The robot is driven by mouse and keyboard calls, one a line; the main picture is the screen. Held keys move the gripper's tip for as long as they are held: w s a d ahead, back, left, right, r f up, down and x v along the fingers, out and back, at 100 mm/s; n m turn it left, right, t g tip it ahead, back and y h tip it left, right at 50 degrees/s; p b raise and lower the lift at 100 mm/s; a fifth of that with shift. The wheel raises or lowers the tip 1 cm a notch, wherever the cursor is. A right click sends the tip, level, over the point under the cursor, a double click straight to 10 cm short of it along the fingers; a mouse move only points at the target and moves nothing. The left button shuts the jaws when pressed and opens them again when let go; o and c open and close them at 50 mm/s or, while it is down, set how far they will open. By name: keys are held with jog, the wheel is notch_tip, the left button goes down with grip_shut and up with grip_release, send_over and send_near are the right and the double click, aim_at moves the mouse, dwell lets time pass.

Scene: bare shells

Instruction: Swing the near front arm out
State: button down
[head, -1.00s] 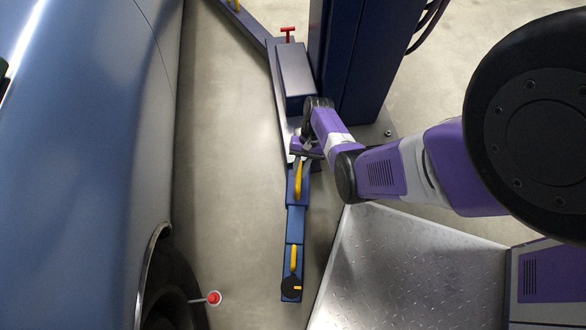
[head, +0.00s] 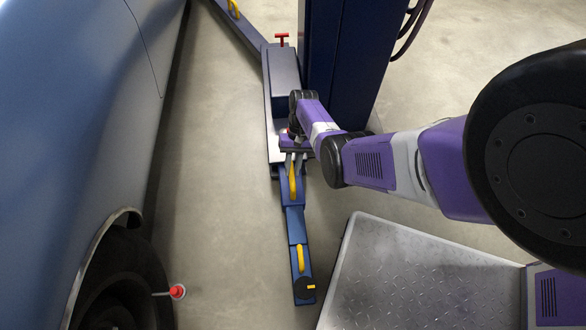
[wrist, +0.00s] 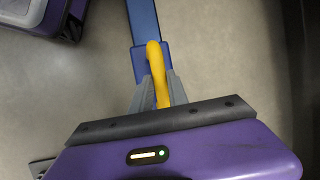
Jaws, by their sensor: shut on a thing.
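The near front arm (head: 295,228) is a blue telescoping lift arm low over the floor. It runs from the post's carriage toward the bottom of the head view and ends in a round black pad (head: 305,288). It has two yellow handles; the outer one (head: 300,258) is free. My gripper (head: 292,158) is at the inner yellow handle (head: 292,185), near the carriage. In the wrist view the grey fingers (wrist: 157,95) are closed on either side of this yellow handle (wrist: 156,62), and the blue arm (wrist: 145,22) extends away beyond it.
A blue car (head: 75,120) stands on the left, its wheel (head: 115,275) at lower left with a red-tipped rod (head: 177,291) sticking out. The dark blue post (head: 345,65) stands behind my arm. A metal tread plate (head: 415,275) is at lower right. Bare floor lies between car and lift arm.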

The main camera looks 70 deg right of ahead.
jog(key=c, duration=1.3)
grip_release()
jog(key=shift+s+d, duration=0.15)
jog(key=shift+s, duration=0.1)
jog(key=shift+w+d+r, duration=0.1)
jog(key=shift+d+r, duration=0.05)
jog(key=shift+r, duration=0.25)
jog(key=p+v, duration=0.3)
jog(key=v, duration=0.4)
